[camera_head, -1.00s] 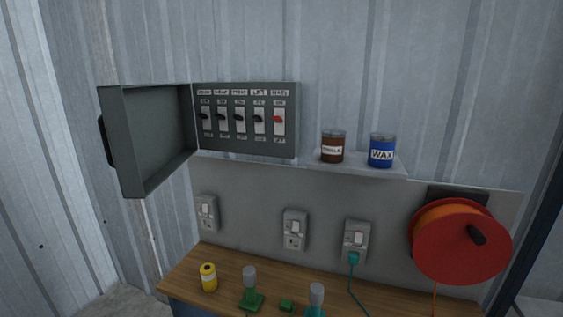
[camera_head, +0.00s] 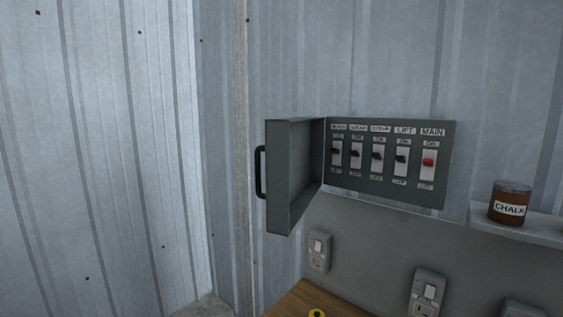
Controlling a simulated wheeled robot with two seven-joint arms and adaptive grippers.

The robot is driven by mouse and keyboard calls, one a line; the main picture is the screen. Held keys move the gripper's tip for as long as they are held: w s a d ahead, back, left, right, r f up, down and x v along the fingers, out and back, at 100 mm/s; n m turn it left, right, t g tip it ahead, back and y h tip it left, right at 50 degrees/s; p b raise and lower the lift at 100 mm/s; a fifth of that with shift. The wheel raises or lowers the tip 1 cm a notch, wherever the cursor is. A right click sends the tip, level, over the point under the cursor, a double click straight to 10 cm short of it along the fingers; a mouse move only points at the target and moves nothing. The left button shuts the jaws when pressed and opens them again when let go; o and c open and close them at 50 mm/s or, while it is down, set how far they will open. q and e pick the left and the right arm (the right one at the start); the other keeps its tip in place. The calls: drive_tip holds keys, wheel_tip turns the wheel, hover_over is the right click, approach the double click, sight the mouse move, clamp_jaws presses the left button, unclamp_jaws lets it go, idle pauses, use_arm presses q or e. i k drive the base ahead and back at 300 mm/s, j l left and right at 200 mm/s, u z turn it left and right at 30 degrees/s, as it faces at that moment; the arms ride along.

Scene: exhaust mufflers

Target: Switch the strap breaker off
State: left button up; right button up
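An open grey breaker box (camera_head: 345,192) hangs on the metal wall right of centre. It holds a row of switches, four with black levers and a red one (camera_head: 428,162) labelled MAIN at the right end. The black lever beside it (camera_head: 401,158) is labelled LIFT. The labels over the other three black levers are too blurred to read surely, so I cannot tell which is the strap breaker. ON is marked above the levers and OFF below. I cannot clearly tell which way the black levers point. Neither of my grippers is in view.
The box's door (camera_head: 293,180) stands open to the left, with a black handle (camera_head: 260,172). A brown CHALK jar (camera_head: 509,205) stands on a shelf (camera_head: 500,228) at right. Wall sockets (camera_head: 319,251) sit below the box, above a wooden bench (camera_head: 292,303).

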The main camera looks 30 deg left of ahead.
sight(377, 156)
drive_tip(key=j+z, duration=0.4)
drive_tip(key=j, duration=1.9)
drive_tip(key=l, duration=0.9)
